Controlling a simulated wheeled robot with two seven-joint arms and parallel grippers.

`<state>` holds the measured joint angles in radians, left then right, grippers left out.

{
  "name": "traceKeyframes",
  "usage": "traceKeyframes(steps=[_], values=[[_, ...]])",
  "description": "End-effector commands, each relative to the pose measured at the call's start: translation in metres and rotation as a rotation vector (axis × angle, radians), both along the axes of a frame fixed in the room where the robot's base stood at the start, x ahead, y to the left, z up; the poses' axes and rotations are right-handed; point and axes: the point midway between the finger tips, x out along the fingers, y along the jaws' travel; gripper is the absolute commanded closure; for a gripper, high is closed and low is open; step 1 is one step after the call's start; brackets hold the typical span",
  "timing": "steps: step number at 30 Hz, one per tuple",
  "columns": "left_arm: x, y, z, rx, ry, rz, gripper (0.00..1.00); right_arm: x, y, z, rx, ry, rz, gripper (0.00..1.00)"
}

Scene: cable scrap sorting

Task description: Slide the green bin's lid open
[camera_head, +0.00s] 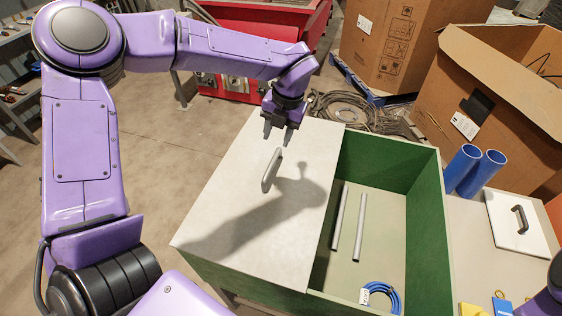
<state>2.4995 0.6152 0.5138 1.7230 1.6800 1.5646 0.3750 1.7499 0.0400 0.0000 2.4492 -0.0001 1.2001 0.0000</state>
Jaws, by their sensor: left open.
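The green bin (428,222) stands in the middle of the view. Its pale flat lid (222,205) covers the left part and the right part is open. A grey bar handle (271,170) stands up on the lid. My left gripper (277,133) is open and empty, pointing down above the far part of the lid, a little beyond the handle and apart from it. Inside the bin's open part lie two grey rods (350,225) and a coil of blue cable (382,297) with a white tag. Of my right arm only a purple part shows at the lower right edge; its gripper is out of view.
Two blue tubes (473,172) stand right of the bin on a table (470,250), near a white plate with a dark handle (521,218). Cardboard boxes (495,85) and a cable coil (345,108) lie behind. A red container (262,20) is at the back.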

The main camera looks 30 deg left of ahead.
Motion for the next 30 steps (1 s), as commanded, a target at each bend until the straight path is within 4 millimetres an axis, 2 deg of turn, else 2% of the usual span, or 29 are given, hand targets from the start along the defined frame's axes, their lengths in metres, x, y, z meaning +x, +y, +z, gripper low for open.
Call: traceKeyframes(steps=[1, 5, 10, 18, 21, 25, 30], values=[[0.000, 0.000, -0.012, 0.000, -0.001, 0.000, 0.56, -0.001, 0.000, -0.013, 0.000, 0.001, 0.000, 0.57], [0.000, 0.000, -0.020, 0.000, -0.001, 0.000, 0.56, -0.001, 0.000, -0.020, 0.000, 0.001, 0.000, 0.57], [-0.002, 0.004, -0.037, 0.000, 0.003, 0.000, 0.56, -0.001, 0.000, -0.014, 0.000, 0.001, 0.000, 0.57], [-0.005, 0.015, -0.096, 0.000, 0.004, 0.001, 0.56, 0.000, 0.000, -0.004, 0.001, 0.001, 0.000, 0.57], [-0.006, 0.018, -0.110, 0.000, 0.002, -0.001, 0.56, 0.000, 0.000, -0.003, 0.001, 0.001, 0.000, 0.57], [-0.006, 0.020, -0.120, 0.000, -0.001, -0.001, 0.56, 0.000, 0.000, -0.002, 0.001, 0.001, 0.000, 0.57], [-0.006, 0.020, -0.121, 0.000, -0.001, -0.001, 0.56, 0.000, 0.000, -0.002, 0.001, 0.001, 0.000, 0.57]])
